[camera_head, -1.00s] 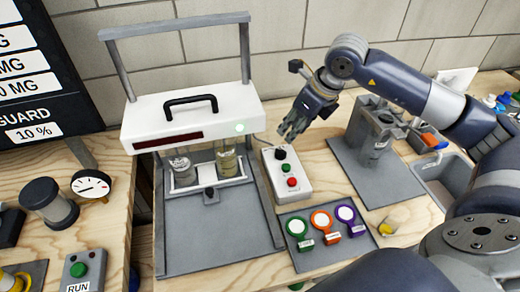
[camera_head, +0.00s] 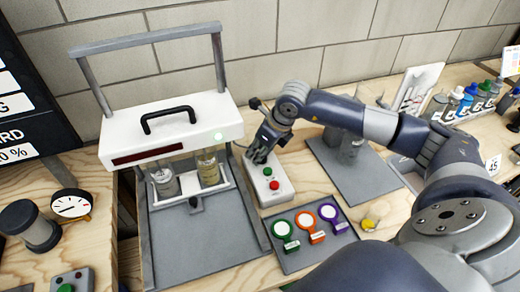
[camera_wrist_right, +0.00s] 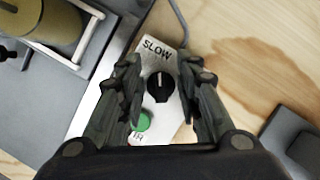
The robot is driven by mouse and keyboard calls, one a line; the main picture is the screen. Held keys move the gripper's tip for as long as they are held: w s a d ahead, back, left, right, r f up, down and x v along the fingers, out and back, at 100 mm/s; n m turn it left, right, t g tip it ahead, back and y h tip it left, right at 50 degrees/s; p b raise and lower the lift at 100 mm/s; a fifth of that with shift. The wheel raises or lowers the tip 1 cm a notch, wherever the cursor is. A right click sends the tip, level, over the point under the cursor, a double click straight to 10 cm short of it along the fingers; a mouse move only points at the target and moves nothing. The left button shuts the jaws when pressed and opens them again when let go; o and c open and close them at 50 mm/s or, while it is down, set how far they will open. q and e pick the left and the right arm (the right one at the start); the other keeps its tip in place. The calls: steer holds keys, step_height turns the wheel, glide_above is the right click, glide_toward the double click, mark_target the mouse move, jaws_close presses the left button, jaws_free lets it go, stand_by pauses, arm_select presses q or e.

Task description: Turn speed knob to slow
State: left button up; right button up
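The speed knob (camera_wrist_right: 160,87) is black and round with a white pointer line, on a light control box (camera_head: 283,188). In the right wrist view the line points up, roughly toward the "SLOW" label (camera_wrist_right: 157,48). My right gripper (camera_wrist_right: 163,72) is open, with one finger on each side of the knob and gaps between. I cannot tell how far its tips are above the box. In the head view the right gripper (camera_head: 258,155) covers the knob. A green button (camera_wrist_right: 140,121) sits below the knob, and a red button (camera_head: 274,185) shows in the head view. My left gripper is not in view.
A white-topped machine (camera_head: 170,128) with a black handle and jars stands just left of the box. A grey mat (camera_head: 290,262) with green, orange and purple ring tags lies in front. A grey plate (camera_head: 365,185) lies to the right.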

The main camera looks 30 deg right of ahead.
jaws_close()
steer(key=shift+f+n+b, duration=0.1)
steer(key=shift+n+b, duration=0.4)
steer(key=shift+b, duration=0.05)
jaws_free()
